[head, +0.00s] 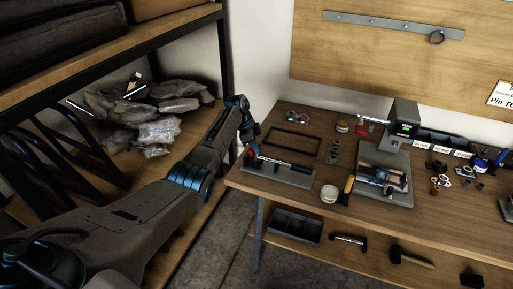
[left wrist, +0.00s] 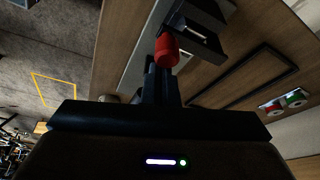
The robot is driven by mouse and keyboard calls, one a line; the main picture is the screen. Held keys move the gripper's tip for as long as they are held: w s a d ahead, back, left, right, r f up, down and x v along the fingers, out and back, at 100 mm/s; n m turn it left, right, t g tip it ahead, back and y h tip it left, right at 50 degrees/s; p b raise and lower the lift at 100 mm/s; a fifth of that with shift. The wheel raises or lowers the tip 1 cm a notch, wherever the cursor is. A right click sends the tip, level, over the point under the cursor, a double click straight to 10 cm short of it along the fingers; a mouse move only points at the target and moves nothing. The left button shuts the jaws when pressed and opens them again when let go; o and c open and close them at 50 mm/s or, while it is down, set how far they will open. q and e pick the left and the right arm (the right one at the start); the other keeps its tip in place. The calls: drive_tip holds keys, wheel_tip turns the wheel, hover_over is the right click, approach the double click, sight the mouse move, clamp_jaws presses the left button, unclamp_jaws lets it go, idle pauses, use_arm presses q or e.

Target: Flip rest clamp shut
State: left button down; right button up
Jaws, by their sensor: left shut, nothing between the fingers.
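A grey plate (head: 279,172) lies on the left end of the workbench, with a dark bar and a red-tipped part on it. The plate also shows in the left wrist view (left wrist: 140,62). There a red knob (left wrist: 167,50) sits just beyond the fingertips; I cannot tell whether they touch it. A dark bracket (left wrist: 203,35) stands beside the knob. My left gripper (head: 251,143) is over the plate's left end, and its shut fingers show in the left wrist view (left wrist: 161,80) with nothing between them. My right gripper is not in view.
A dark rectangular frame (head: 291,141) lies behind the plate. A round tin (head: 329,194) and a machine on a grey base (head: 398,198) stand to the right. A black-framed shelf (head: 205,112) with wrapped bundles is at the left.

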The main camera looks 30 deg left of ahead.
use_arm(q)
drive_tip(key=shift+a, duration=0.1)
idle(0.3)
wheel_tip(320, 180, up, 9)
drive_tip(key=b, duration=0.1)
drive_tip(key=shift+d+r+b, duration=0.2)
drive_tip(key=shift+d+b, duration=0.2)
drive_tip(key=shift+w, duration=0.1)
idle(0.4)
